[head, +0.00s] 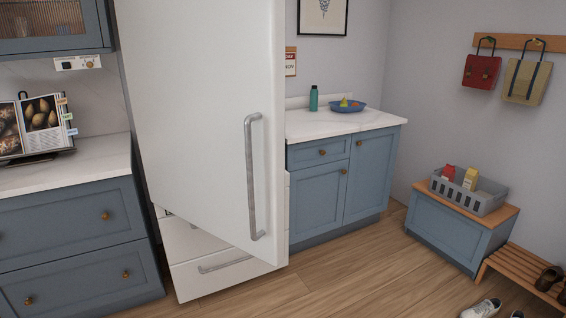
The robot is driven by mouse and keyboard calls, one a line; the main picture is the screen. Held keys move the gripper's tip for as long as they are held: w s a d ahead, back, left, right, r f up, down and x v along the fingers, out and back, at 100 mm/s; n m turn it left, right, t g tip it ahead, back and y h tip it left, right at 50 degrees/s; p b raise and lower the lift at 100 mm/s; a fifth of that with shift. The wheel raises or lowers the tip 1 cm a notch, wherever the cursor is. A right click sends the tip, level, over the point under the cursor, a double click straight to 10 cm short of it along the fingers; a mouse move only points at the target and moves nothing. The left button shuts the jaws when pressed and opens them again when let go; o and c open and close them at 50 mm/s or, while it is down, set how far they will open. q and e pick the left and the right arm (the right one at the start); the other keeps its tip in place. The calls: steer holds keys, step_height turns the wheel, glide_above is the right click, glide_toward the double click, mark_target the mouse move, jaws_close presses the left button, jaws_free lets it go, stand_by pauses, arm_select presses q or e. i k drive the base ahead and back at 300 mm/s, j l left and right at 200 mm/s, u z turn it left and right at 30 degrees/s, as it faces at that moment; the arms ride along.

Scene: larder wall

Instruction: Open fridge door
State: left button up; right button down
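The white fridge door (195,110) stands partly open in the head view. It is hinged on the left, and its free right edge is swung out towards me. A long grey vertical handle (250,180) is on the door's right side, with nothing on it. The door hides the inside of the fridge. Below it, the white freezer drawers (190,240) show, and the lower one has a grey horizontal handle (225,264). Neither of my grippers is in view.
Blue cabinets with a white counter (80,165) flank the fridge on the left, and another cabinet (320,195) stands on the right. A bench with a grey crate (468,193) and shoes (482,309) are at the right. The wooden floor (350,270) in between is clear.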

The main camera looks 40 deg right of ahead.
mark_target(206, 79)
steer(key=l, duration=0.45)
steer(key=k+l+u, duration=0.1)
steer(key=l, duration=0.4)
steer(key=k+l, duration=0.1)
steer(key=l, duration=0.35)
steer(key=l+u, duration=0.1)
steer(key=l, duration=0.4)
